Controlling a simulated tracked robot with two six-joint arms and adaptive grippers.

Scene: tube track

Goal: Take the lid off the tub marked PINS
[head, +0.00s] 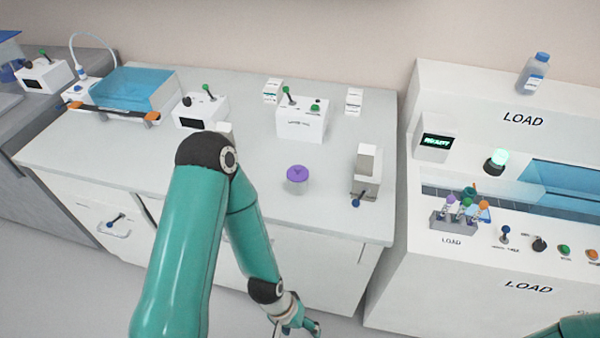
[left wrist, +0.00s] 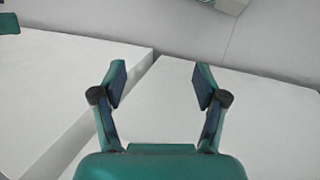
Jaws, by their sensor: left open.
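A small clear tub with a purple lid (head: 297,173) stands on the white bench, near its front edge. The lid is on the tub. No PINS marking can be read at this size. My left gripper (head: 297,328) is low in front of the bench, below and apart from the tub, near the bottom edge of the head view. In the left wrist view my left gripper (left wrist: 158,88) is open with nothing between its fingers. The tub does not show in the left wrist view. A bit of teal at the head view's bottom right is my own; no right gripper shows.
A white bench (head: 340,213) carries a blue-lidded bath (head: 135,88), switch boxes (head: 302,120) and a grey-white block device (head: 366,172) right of the tub. A white LOAD machine (head: 480,270) with a tube rack (head: 452,222) stands right. The bench front around the tub is clear.

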